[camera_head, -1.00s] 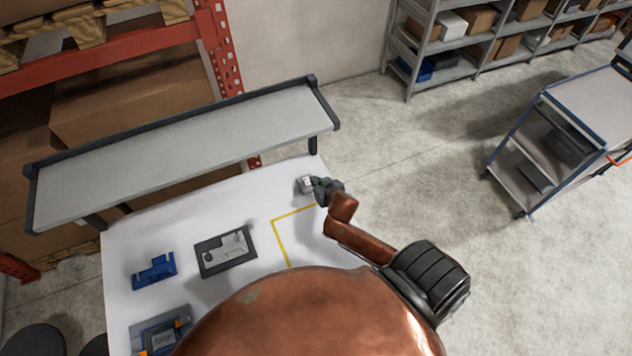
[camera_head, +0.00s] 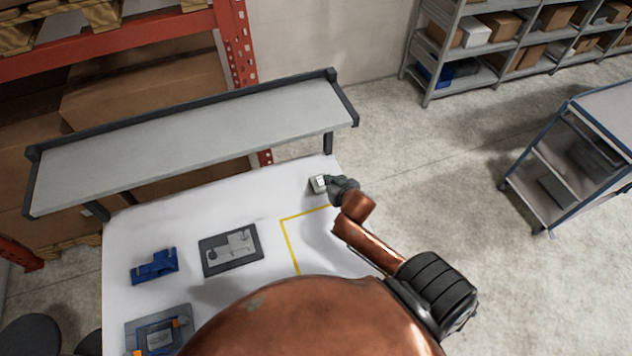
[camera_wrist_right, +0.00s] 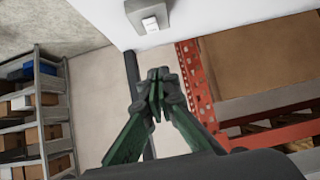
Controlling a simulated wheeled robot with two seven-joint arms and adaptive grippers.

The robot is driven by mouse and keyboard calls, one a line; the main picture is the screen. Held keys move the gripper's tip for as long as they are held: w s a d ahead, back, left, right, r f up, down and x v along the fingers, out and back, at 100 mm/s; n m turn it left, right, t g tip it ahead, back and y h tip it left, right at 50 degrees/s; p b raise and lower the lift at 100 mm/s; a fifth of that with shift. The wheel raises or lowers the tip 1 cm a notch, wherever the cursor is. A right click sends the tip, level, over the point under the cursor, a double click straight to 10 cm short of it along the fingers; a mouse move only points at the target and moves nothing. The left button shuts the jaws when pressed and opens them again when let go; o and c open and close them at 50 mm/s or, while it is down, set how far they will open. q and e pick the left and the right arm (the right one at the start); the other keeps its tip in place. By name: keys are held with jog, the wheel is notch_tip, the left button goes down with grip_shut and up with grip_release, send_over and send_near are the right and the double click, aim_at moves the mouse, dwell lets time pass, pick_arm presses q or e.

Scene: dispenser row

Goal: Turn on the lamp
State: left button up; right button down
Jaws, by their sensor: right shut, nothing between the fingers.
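A small grey box with a white rocker switch (camera_head: 318,184) sits at the far right corner of the white table (camera_head: 190,210). The switch (camera_wrist_right: 150,24) also shows at the top of the right wrist view. My right gripper (camera_head: 334,185) is right beside the switch, its dark fingers shut and empty. In the right wrist view the closed fingertips (camera_wrist_right: 158,76) appear below the switch; I cannot tell whether they touch it. No lit lamp is recognisable. My left gripper is not in view.
A raised grey shelf (camera_head: 200,140) runs along the table's back. A blue fixture (camera_head: 154,266), a dark plate with a grey part (camera_head: 230,250) and a blue-grey device (camera_head: 160,333) lie at the left. A cart (camera_head: 575,155) stands right, apart from the table.

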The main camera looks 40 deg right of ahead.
dwell(0.3)
jog(key=p, duration=0.1)
send_over(320, 181)
notch_tip(320, 181, down, 6)
jog(key=shift+s+a+f, duration=0.1)
jog(key=shift+s, duration=0.05)
notch_tip(320, 181, down, 3)
jog(key=shift+r, duration=0.2)
jog(key=shift+f, duration=0.6)
